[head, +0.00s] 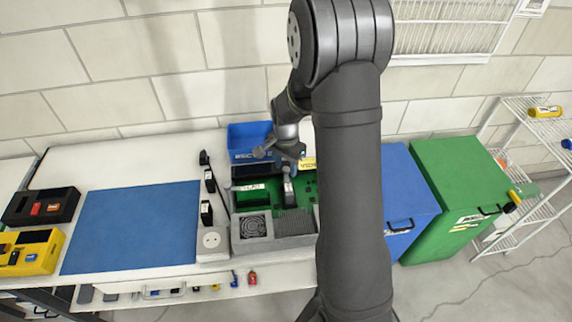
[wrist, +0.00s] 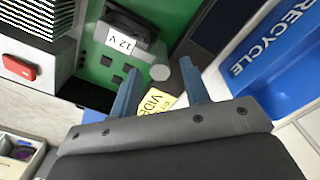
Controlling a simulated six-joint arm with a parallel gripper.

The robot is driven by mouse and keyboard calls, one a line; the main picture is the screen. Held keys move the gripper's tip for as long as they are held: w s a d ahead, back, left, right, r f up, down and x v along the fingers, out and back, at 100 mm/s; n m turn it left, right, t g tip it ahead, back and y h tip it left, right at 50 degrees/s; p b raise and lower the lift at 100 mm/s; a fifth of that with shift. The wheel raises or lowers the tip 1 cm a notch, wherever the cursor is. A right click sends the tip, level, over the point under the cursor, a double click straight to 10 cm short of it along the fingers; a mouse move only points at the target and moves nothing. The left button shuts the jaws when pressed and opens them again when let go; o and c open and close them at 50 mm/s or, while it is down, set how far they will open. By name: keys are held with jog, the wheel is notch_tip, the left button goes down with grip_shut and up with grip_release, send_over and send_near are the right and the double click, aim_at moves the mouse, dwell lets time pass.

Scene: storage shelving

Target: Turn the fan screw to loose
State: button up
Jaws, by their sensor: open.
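The open device case (head: 277,243) sits on the table, with a green circuit board (head: 306,196) inside; the board (wrist: 110,62) also shows in the wrist view. The fan (head: 253,226) is at the case's front left corner in the head view; I cannot make out its screw. My gripper (head: 272,150) is open above the back of the case. In the wrist view its two blue fingers (wrist: 160,68) are apart with nothing held. Beyond them are a small grey round part (wrist: 160,72) and a yellow "VIDEO" card (wrist: 160,101), partly covered by the fingers.
A blue recycle bin (wrist: 272,55) stands close behind the case. A black "12 V" block (wrist: 126,31) rises from the board. Left are a white socket box (head: 211,243) and a clear blue mat (head: 130,228). Blue (head: 405,185) and green (head: 452,185) boxes stand right.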

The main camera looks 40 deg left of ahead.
jog(key=shift+c, duration=0.2)
grip_shut()
jog(key=shift+n, duration=0.3)
jog(key=n, duration=0.3)
jog(key=shift+n, duration=0.3)
jog(key=n, duration=0.9)
jog(key=shift+n, duration=2.3)
